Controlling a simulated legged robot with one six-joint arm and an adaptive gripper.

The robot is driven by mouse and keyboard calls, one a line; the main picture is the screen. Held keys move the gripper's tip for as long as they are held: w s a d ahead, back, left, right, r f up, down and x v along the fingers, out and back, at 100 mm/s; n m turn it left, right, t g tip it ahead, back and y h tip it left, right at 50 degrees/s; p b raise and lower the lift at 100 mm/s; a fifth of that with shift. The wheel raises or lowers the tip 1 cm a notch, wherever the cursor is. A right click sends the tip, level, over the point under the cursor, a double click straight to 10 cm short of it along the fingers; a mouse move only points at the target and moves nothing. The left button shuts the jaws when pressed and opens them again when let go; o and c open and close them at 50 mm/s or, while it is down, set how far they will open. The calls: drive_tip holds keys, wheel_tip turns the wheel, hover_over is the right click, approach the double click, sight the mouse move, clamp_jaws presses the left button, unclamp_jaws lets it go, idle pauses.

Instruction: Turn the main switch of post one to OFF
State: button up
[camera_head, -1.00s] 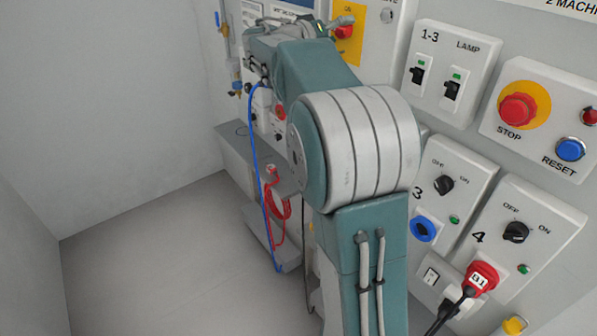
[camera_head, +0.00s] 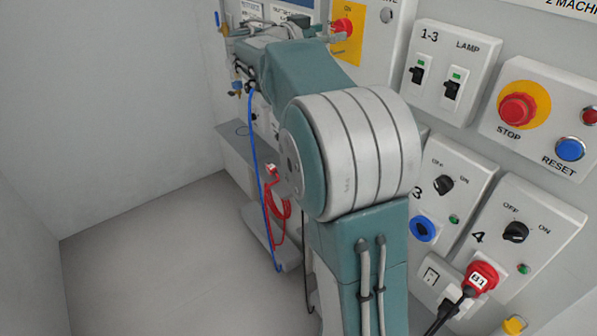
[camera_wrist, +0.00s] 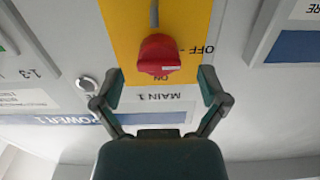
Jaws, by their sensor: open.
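The red main switch knob (camera_wrist: 158,52) sits on a yellow plate (camera_wrist: 120,32) above the label MAIN 1, which reads upside down in the wrist view. ON is printed just below the knob in that picture and OFF to its right. A white mark on the knob lies on the side near ON. My gripper (camera_wrist: 162,86) is open and empty. Its two fingers are spread left and right of the knob's lower edge, apart from it. In the head view the knob (camera_head: 342,27) shows at the top, beside my arm's far end; the fingers are hard to make out there.
A round keyed fitting (camera_wrist: 88,84) is beside the left finger. In the head view, a STOP button (camera_head: 517,109), lamp switches (camera_head: 452,86) and rotary switches (camera_head: 516,231) fill the right wall. A blue hose (camera_head: 257,165) and red cable (camera_head: 277,215) hang left. The floor at left is clear.

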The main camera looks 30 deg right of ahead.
drive_tip(key=a, duration=0.8)
drive_tip(key=s+a+f+n+t+y, duration=0.1)
drive_tip(key=s+a+f+n+y, duration=0.5)
drive_tip(key=s, duration=0.4)
drive_tip(key=s+a+f+n+t+y, duration=0.1)
drive_tip(key=s+a+f+n+y, duration=0.5)
drive_tip(key=s+f, duration=0.3)
drive_tip(key=shift+s+f+t+y, duration=0.2)
drive_tip(key=shift+s+t+y, duration=0.1)
drive_tip(key=shift+s, duration=0.15)
drive_tip(key=shift+a, duration=0.1)
